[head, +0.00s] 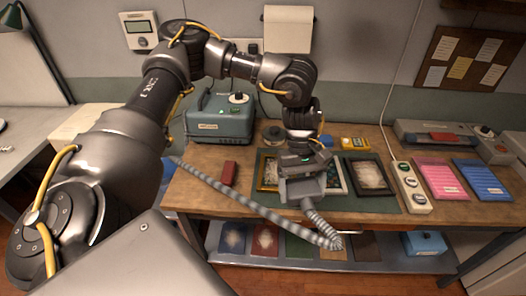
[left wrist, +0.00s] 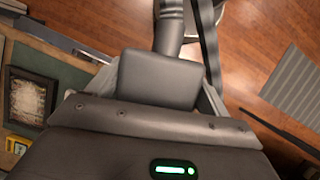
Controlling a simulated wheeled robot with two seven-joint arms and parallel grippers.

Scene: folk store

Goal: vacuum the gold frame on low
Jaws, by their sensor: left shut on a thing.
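My left gripper (head: 303,168) is shut on a grey vacuum nozzle (head: 302,190) over the green mat (head: 380,204). The nozzle also shows as a grey block in the left wrist view (left wrist: 160,80). A ribbed grey hose (head: 255,207) runs from it, dips past the table's front edge and rises back to the left. A gold-edged frame (head: 266,172) lies on the mat just left of my gripper, partly hidden by it. I cannot tell whether the nozzle touches it. The teal vacuum unit (head: 220,120) stands behind, with a dial (head: 238,98) and a green light. The dial's setting is too small to read.
A dark frame (head: 367,174) lies right of my gripper, with another partly hidden frame between. A switched power strip (head: 411,187), pink stack (head: 441,178) and blue stack (head: 480,180) lie further right. A red block (head: 229,173) lies left. A lower shelf (head: 380,262) holds several panels.

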